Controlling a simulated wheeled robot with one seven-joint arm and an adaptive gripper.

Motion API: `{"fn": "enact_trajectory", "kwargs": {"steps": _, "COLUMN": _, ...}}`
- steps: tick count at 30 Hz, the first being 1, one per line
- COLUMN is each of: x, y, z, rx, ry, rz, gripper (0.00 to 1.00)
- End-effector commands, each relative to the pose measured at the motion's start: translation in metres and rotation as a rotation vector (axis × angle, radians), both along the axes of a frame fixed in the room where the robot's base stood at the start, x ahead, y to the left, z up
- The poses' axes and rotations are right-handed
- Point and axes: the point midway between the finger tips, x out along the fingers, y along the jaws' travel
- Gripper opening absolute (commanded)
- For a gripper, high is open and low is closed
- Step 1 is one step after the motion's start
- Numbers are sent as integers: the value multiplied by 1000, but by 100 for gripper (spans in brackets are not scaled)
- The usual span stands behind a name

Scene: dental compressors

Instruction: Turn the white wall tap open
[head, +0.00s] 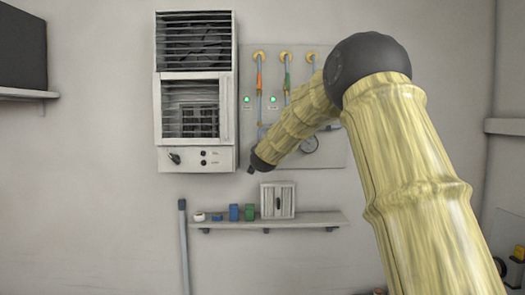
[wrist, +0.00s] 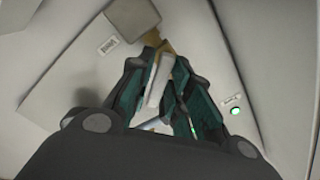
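The white wall tap (wrist: 157,83) shows in the wrist view as a pale lever running down from a brass-coloured fitting. My gripper (wrist: 166,62), with teal pads and dark links, has a finger on each side of this lever. The pads are close to it, but I cannot tell whether both touch it. In the head view my arm crosses in front of the wall panel, and its dark wrist hides most of the gripper. I cannot make out the white tap there. Orange-handled (head: 260,80) and green-handled (head: 287,82) fittings hang at the panel's top.
A white louvred unit (head: 196,125) hangs left of the panel (head: 330,150). A shelf (head: 270,221) below holds small coloured blocks and a white box (head: 277,200). A lit green lamp (wrist: 235,111) and a grey block (wrist: 132,18) are close to my gripper.

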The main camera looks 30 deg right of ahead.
Motion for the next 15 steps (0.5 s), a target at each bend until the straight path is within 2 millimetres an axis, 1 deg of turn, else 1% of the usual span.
{"fn": "enact_trajectory", "kwargs": {"steps": 1, "x": 0, "y": 0, "z": 0, "rx": 0, "ry": 0, "rz": 0, "gripper": 5}}
{"fn": "enact_trajectory", "kwargs": {"steps": 2, "x": 0, "y": 0, "z": 0, "rx": 0, "ry": 0, "rz": 0, "gripper": 0}}
{"fn": "enact_trajectory", "kwargs": {"steps": 10, "x": 0, "y": 0, "z": 0, "rx": -6, "ry": 4, "rz": -1, "gripper": 0}}
{"fn": "enact_trajectory", "kwargs": {"steps": 15, "x": 0, "y": 1, "z": 0, "rx": -41, "ry": 26, "rz": 1, "gripper": 0}}
